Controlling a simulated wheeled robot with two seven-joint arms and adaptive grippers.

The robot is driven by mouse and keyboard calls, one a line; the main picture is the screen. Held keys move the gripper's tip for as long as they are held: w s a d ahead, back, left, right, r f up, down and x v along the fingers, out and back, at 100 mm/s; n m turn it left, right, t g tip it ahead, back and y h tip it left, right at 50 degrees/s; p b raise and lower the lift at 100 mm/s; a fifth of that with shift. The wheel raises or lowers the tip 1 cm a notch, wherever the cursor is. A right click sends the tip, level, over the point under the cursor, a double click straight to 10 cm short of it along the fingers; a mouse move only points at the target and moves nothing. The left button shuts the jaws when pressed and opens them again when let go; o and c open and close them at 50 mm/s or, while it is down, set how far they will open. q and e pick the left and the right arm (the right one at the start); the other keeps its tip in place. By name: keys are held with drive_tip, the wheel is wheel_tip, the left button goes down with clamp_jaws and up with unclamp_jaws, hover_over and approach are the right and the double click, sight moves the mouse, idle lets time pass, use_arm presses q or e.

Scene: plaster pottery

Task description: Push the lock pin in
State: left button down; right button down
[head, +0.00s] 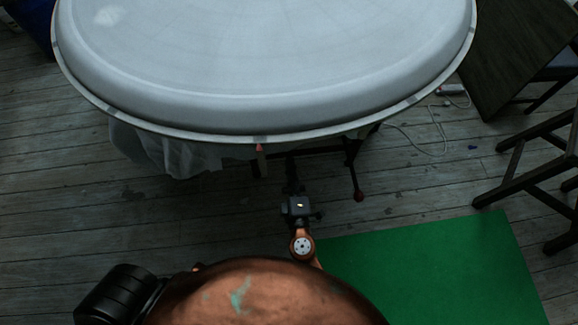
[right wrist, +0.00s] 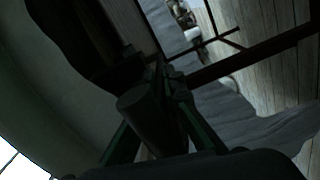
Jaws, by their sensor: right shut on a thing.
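My right gripper (head: 292,178) reaches in under the near rim of a large round pale piece (head: 270,110). In the right wrist view my right gripper (right wrist: 165,100) is shut on a dark cylindrical piece (right wrist: 143,108), seemingly the lock pin. The piece lies between the two fingers, beside dark frame bars under the round top. How far the pin sits in its hole is hidden by the fingers and the dark. In the head view the pin cannot be made out. My left gripper is not in view.
A dark stand leg with a red end (head: 359,196) is right of my gripper. Pale cloth (head: 165,150) hangs under the rim at left. A green mat (head: 430,270) lies at lower right, with a dark wooden stool (head: 530,160) beyond it. A white cable (head: 430,135) crosses the floor.

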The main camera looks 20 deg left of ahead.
drive_tip(key=c, duration=2.3)
unclamp_jaws()
drive_tip(key=shift+r, duration=0.45)
drive_tip(key=shift+o, duration=1.3)
drive_tip(key=shift+f, duration=0.15)
drive_tip(key=shift+s+f, duration=0.1)
drive_tip(key=shift+s+d, duration=0.2)
drive_tip(key=shift+s, duration=0.05)
drive_tip(key=v, duration=1.1)
drive_tip(key=shift+s, duration=0.15)
